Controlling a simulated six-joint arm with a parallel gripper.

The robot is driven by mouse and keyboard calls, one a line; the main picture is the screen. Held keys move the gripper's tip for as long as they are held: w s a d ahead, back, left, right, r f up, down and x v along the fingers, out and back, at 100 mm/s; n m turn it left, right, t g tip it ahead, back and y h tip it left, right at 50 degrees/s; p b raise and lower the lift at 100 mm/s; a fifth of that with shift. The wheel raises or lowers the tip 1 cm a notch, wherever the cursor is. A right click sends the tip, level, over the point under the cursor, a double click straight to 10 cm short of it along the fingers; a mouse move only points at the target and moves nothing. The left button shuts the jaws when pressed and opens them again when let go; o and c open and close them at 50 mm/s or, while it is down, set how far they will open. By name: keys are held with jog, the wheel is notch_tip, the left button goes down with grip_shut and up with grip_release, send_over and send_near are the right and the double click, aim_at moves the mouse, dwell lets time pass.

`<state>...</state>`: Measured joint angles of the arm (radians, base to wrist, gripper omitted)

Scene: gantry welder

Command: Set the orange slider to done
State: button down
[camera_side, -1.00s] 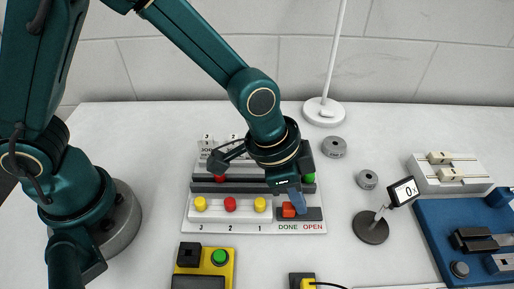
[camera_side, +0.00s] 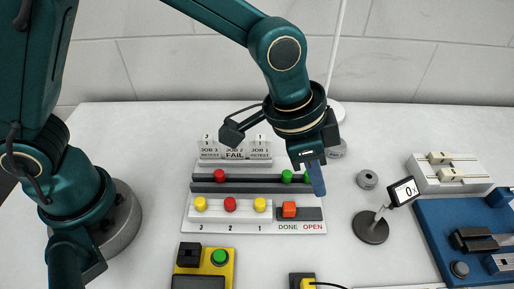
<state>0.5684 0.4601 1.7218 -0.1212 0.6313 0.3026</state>
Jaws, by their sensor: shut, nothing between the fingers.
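The orange slider (camera_side: 289,209) sits on a short dark track (camera_side: 313,214) at the right end of the white panel (camera_side: 232,228). It stands at the left part of the track, above the word DONE. The bare right part of the track is above the word OPEN. My gripper (camera_side: 319,190) is shut and empty, its blue-grey fingers pointing down. In the picture its tips are up and to the right of the slider, with a visible gap between them. I cannot tell their exact height above the panel.
Yellow and red knobs (camera_side: 230,204) stand left of the slider. Behind are a row with red and green knobs (camera_side: 287,176) and job cards (camera_side: 234,154). A dial gauge stand (camera_side: 371,228) and a grey weight (camera_side: 367,179) stand to the right.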

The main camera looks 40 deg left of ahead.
jog(key=shift+v, duration=2.25)
jog(key=s+a+r+n+t, duration=0.1)
jog(key=a+r+n+t, duration=0.1)
jog(key=a+r, duration=0.3)
jog(key=s+a+r+n+t, duration=0.15)
jog(key=a+r, duration=0.25)
jog(key=a, duration=0.4)
jog(key=s+a+f+n+y, duration=0.2)
jog(key=s+a+f+n, duration=0.3)
jog(key=s, duration=0.3)
jog(key=shift+s+a+f+y, duration=0.3)
jog(key=shift+a, duration=0.4)
jog(key=shift+g, duration=0.25)
